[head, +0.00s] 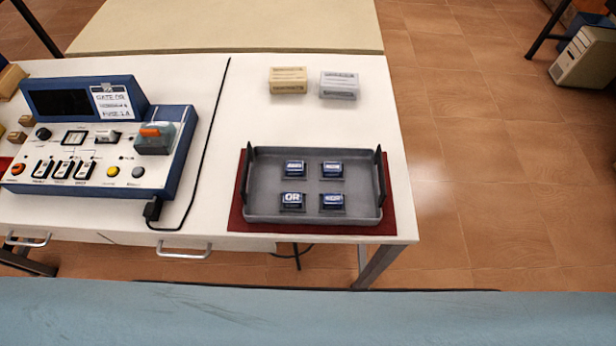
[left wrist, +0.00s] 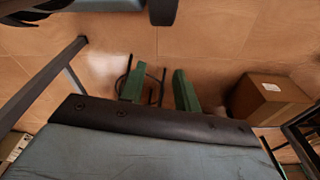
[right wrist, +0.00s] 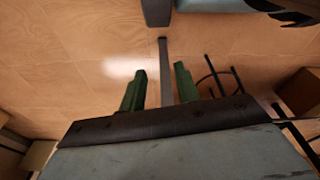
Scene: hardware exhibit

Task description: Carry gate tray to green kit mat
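The gate tray (head: 258,211) is a grey, shallow tray with upright dark handles at its left and right ends. It lies flat on a dark red mat (head: 290,229) on the white table and holds several blue blocks with white labels. No green kit mat shows in any view. Neither gripper shows in the head view. My left gripper (left wrist: 158,80) shows two green fingers apart with nothing between them. My right gripper (right wrist: 160,78) also has its green fingers apart and empty. Both are away from the tray; the lower parts of their fingers are hidden.
A control panel (head: 95,150) with switches stands left of the tray, its black cable (head: 205,140) running along the table. A beige block (head: 288,80) and a grey block (head: 339,85) lie behind the tray. Tiled floor is open to the right. A cardboard box (left wrist: 270,98) stands on the floor.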

